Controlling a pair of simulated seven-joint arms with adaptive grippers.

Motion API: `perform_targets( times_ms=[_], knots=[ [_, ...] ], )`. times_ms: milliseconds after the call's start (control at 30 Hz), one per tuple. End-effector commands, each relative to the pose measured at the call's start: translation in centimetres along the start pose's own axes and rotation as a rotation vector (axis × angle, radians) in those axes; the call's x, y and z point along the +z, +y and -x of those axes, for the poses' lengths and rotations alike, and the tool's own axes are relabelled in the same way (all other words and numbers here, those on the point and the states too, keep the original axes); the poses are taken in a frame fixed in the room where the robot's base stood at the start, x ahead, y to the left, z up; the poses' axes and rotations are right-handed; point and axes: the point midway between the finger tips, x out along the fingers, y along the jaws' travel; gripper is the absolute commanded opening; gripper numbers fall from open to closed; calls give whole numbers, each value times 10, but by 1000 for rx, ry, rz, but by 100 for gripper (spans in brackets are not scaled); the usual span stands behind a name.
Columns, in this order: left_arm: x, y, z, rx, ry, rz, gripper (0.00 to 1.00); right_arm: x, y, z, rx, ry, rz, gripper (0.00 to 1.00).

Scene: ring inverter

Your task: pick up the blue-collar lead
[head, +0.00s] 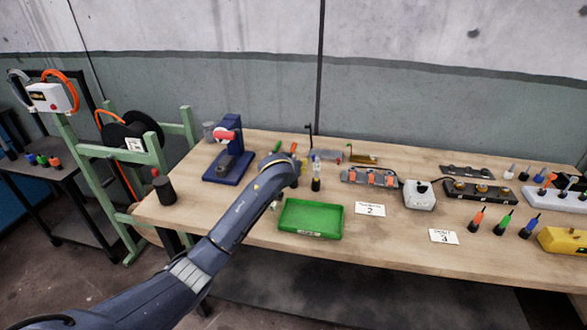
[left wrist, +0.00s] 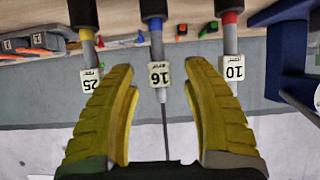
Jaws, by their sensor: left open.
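The blue-collar lead (left wrist: 155,23) hangs in the middle of the left wrist view, with a white tag reading 16 below its collar. My left gripper (left wrist: 159,75) is open, its yellow fingers on either side of this lead near the tag, with a gap on both sides. My right gripper is not in view.
A green tray (head: 311,218) lies on the wooden bench (head: 400,243). A blue stand (head: 229,155) is left of my arm. A grey block with orange parts (head: 370,177) and a white box (head: 419,195) stand to the right. The bench front between tray and cards is clear.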

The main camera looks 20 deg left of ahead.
Motion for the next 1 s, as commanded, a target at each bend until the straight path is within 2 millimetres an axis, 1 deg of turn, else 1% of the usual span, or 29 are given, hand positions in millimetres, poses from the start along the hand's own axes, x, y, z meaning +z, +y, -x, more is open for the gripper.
perform_targets(
  times_ms=[100, 200, 567, 900, 1000],
  knots=[
    [0, 0, -11, 0, 0, -1, 49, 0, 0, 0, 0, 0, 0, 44],
    [0, 0, -16, -1, 0, -1, 49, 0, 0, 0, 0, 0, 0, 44],
    [0, 0, -19, 0, 0, -1, 49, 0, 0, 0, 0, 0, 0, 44],
    [0, 0, -18, 0, 0, -1, 9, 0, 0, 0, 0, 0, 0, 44],
    [0, 0, -18, 0, 0, -1, 0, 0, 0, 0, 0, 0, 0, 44]
  ],
)
